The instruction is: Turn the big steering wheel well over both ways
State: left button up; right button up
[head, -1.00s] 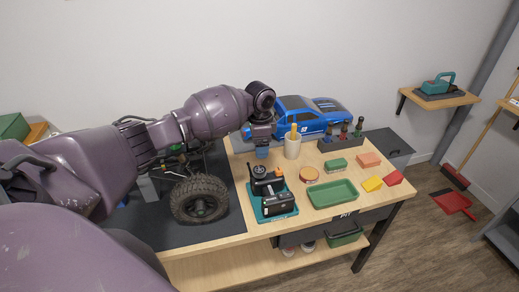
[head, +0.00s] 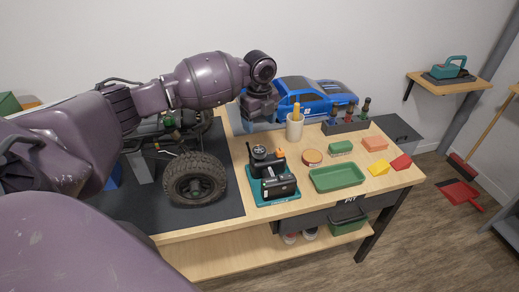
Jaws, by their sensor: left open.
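A black radio controller with a teal base (head: 280,193) stands on the wooden bench. A round black steering wheel (head: 259,152) sits on its upper left side, with an orange knob (head: 280,153) beside it. My left gripper (head: 260,122) hangs above and behind the steering wheel, apart from it. It is open, with nothing seen in it, though its fingers are small and hard to make out. My right gripper is not in view.
The crawler's knobbly tyre (head: 195,179) stands on a dark mat (head: 205,218) left of the controller. A cup (head: 294,128), blue car body (head: 305,97), bottle rack (head: 346,126) and green tray (head: 337,178) stand to the right and behind.

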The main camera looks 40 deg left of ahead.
aim_at(259, 149)
pick_arm(q)
notch_tip(259, 149, down, 11)
jog(key=shift+r+b, duration=0.1)
jog(key=shift+b, duration=0.55)
jog(key=c, duration=0.9)
